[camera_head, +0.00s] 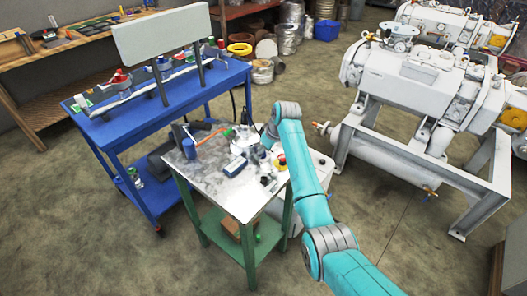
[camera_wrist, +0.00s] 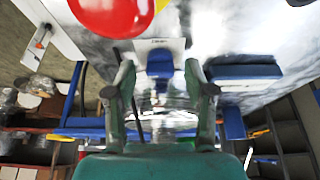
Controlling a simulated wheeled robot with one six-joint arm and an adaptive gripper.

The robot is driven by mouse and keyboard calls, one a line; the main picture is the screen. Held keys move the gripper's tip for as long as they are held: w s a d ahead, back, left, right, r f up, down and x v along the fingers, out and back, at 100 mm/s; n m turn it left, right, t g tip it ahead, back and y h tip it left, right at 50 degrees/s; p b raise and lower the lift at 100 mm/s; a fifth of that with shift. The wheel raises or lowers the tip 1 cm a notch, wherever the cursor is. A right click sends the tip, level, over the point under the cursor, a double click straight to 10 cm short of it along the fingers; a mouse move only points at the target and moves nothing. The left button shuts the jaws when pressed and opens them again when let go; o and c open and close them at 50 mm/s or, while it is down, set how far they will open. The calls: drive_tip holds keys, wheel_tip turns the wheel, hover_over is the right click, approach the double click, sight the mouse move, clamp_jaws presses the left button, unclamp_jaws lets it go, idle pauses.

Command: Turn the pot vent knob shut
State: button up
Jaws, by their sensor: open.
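A silvery, pot-like thing (camera_head: 245,141) stands at the back right of the metal-topped table (camera_head: 222,190), partly hidden behind my arm in the head view. In the wrist view, my gripper (camera_wrist: 160,67) is open, with one finger on each side. A small blue part (camera_wrist: 160,63) on a pale block shows between the fingertips, with a gap on both sides. I cannot tell whether this is the vent knob or how near it is. A shiny, clear or metallic thing (camera_wrist: 165,117) shows further down between the fingers. The gripper itself is not clear in the head view.
A red button on a yellow base (camera_head: 281,162) sits near the table's right edge; its red top (camera_wrist: 112,12) is large in the wrist view. A blue box (camera_head: 235,165), a blue cup (camera_head: 188,149) and an orange-handled tool (camera_head: 212,133) share the table. A blue bench (camera_head: 150,110) stands behind.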

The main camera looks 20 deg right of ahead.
drive_tip(key=shift+f, duration=0.1)
clamp_jaws()
drive_tip(key=n, duration=0.2)
drive_tip(key=n+g+y, duration=0.1)
drive_tip(key=n, duration=0.1)
drive_tip(key=shift+w+n+g, duration=0.1)
drive_tip(key=shift+n+g, duration=0.2)
idle(0.4)
unclamp_jaws()
